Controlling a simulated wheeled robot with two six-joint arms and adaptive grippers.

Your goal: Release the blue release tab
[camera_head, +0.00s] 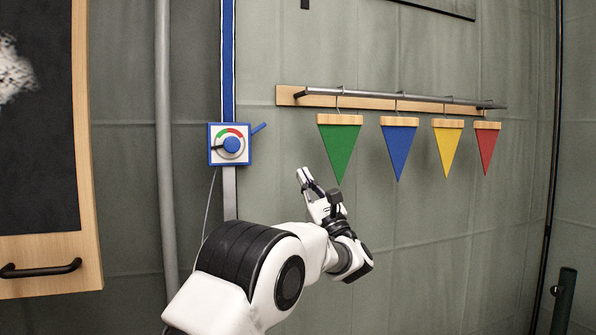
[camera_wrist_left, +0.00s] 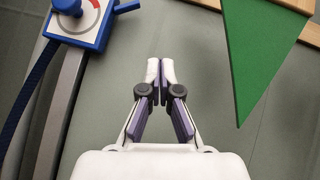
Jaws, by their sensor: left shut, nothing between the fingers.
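A blue release tab (camera_head: 259,128) sticks out from the upper right side of a blue-framed dial box (camera_head: 214,158) on the wall. The box has a white face, a green and red arc, and a blue knob (camera_head: 231,145). My left gripper (camera_head: 303,178) is shut and empty, to the right of and a little below the box, apart from it. In the left wrist view the fingertips (camera_wrist_left: 160,66) are together, the tab (camera_wrist_left: 127,7) is at the top edge, and the box (camera_wrist_left: 84,40) is at the upper left, partly cut off. My right gripper is not in view.
Green (camera_head: 339,150), blue (camera_head: 398,150), yellow (camera_head: 446,150) and red (camera_head: 486,148) pennants hang from a metal rail (camera_head: 400,96). The green one is close to my left gripper. A grey pipe (camera_head: 163,150) and a framed blackboard (camera_head: 88,190) stand to the left. The wall between box and pennants is clear.

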